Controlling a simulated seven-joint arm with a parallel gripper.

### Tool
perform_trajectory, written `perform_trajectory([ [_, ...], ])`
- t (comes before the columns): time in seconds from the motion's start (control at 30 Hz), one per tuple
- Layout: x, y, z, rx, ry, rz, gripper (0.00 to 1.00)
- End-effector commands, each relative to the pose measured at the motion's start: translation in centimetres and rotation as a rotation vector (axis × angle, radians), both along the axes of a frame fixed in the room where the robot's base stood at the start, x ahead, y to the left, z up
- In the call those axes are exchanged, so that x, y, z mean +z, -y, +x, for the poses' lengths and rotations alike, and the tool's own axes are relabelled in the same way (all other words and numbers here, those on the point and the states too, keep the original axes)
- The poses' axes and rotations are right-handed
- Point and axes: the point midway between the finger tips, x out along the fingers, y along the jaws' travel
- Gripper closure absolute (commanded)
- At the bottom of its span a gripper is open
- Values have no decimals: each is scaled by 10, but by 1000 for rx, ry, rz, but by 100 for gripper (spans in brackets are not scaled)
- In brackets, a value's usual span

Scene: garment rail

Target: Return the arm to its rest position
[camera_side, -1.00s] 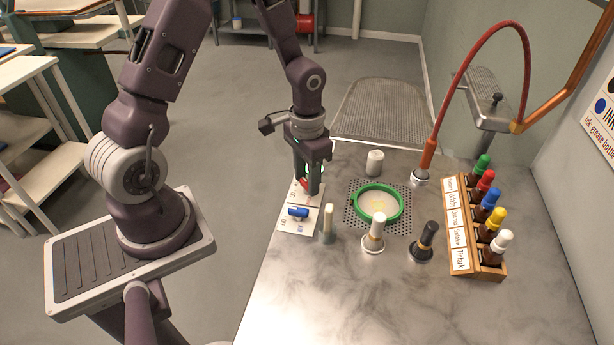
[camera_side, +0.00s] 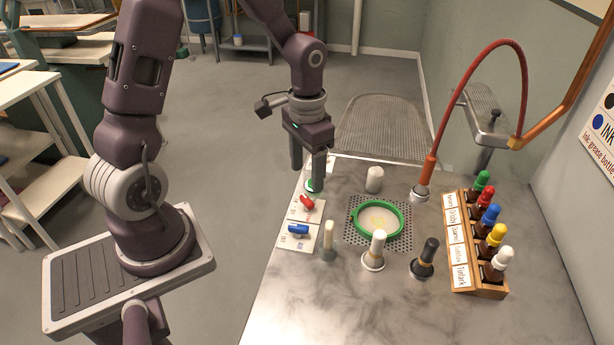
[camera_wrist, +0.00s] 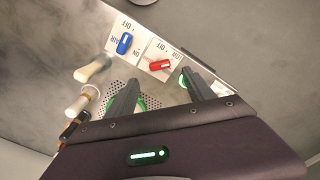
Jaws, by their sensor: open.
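My gripper (camera_side: 307,170) is open and empty, raised over the back left edge of the metal table. In the wrist view my gripper (camera_wrist: 160,92) shows its two fingers spread apart with nothing between them. Just in front of and below it is the switch panel (camera_side: 287,228), with a red switch (camera_side: 307,202) and a blue switch (camera_side: 298,230). In the wrist view the blue switch (camera_wrist: 124,43) and the red switch (camera_wrist: 160,64) lie beyond the fingertips. A green part (camera_wrist: 183,80) shows near the right finger, partly hidden by it.
A green ring (camera_side: 379,218) lies on a perforated plate (camera_side: 352,240). Several handled tools stand around it, including a black one (camera_side: 427,257). A wooden rack (camera_side: 489,290) of dropper bottles and a red hose (camera_side: 515,60) are at the right. The front of the table (camera_side: 330,315) is clear.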

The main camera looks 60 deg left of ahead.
Motion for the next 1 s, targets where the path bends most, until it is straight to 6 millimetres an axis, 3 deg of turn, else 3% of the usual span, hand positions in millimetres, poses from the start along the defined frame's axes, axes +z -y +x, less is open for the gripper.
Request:
perform_trajectory([
  [0.17,2,1,-1,-1,4,4,38],
  [0.27,31,7,-7,-6,47,42,38],
  [0.37,84,22,-31,-6,140,96,38],
  [0.43,118,36,-57,-1,218,113,38],
  [0.5,143,49,-86,3,295,106,38],
  [0.6,164,64,-123,5,390,71,38],
  [0.7,172,73,-149,3,454,30,38],
  [0.8,175,78,-162,1,484,3,38],
  [1.0,175,79,-165,0,489,-3,38],
])
